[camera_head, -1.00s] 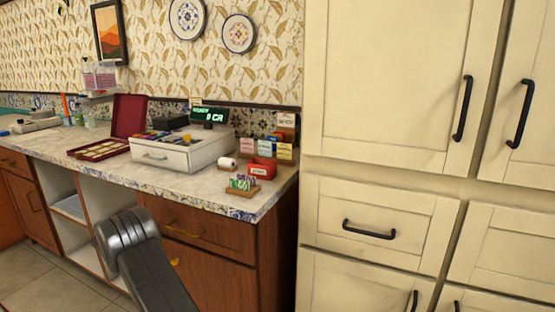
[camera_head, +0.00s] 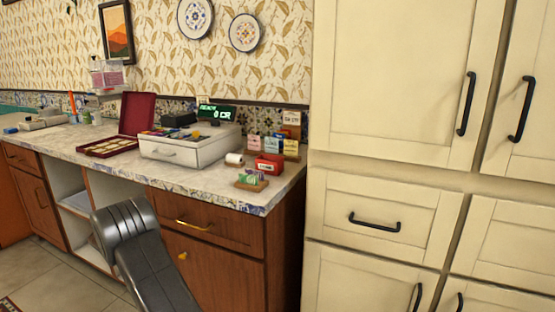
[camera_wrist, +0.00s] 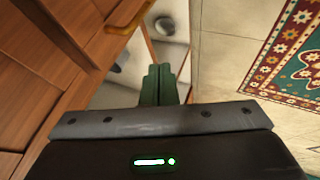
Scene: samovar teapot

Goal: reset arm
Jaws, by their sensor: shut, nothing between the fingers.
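My gripper (camera_wrist: 159,84) shows in the wrist view with its two dark green fingers together and nothing between them. It points down past the wooden cabinet front toward open white shelves (camera_wrist: 172,55). In the head view my dark grey arm rises in front of the cabinet, below the counter edge; the gripper itself cannot be made out there.
The counter (camera_head: 190,182) holds a white cash register (camera_head: 190,150), an open red case (camera_head: 137,115), a red box (camera_head: 268,165) and a paper roll (camera_head: 234,159). Tall cream cupboards (camera_head: 400,80) stand at right. A patterned rug (camera_wrist: 290,60) lies on the tiled floor.

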